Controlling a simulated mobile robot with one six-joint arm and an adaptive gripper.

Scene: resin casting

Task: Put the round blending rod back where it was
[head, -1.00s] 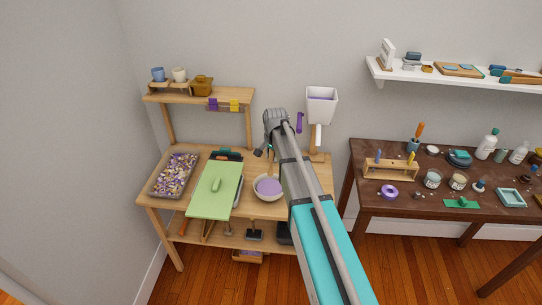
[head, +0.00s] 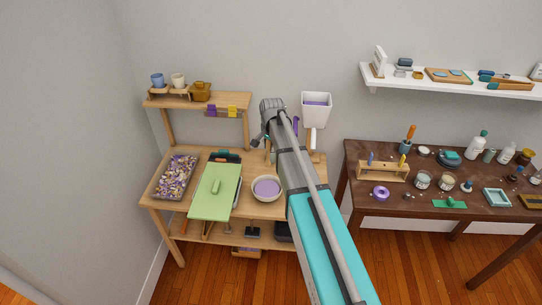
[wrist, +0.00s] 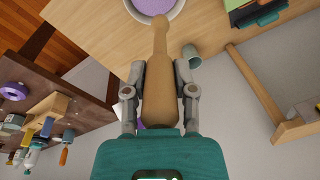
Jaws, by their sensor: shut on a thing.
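The round blending rod (wrist: 159,90) is tan wood, with a thick handle and a narrower end. In the wrist view my gripper (wrist: 160,72) is shut on its thick part, one finger on each side. The rod's narrow end points toward a white bowl (wrist: 178,18) of purple material; I cannot tell its height above the bench. The bowl also shows in the head view (head: 267,198), left of my arm. A small grey-green cup (wrist: 192,57) stands just right of the rod in the wrist view. In the head view my arm hides the fingers.
The wooden bench (head: 240,207) also holds a green board (head: 208,205) and a tray of purple and cream pieces (head: 176,178). A white hopper (head: 316,111) stands behind my arm. A dark table (head: 405,200) with bottles and jars is to the right.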

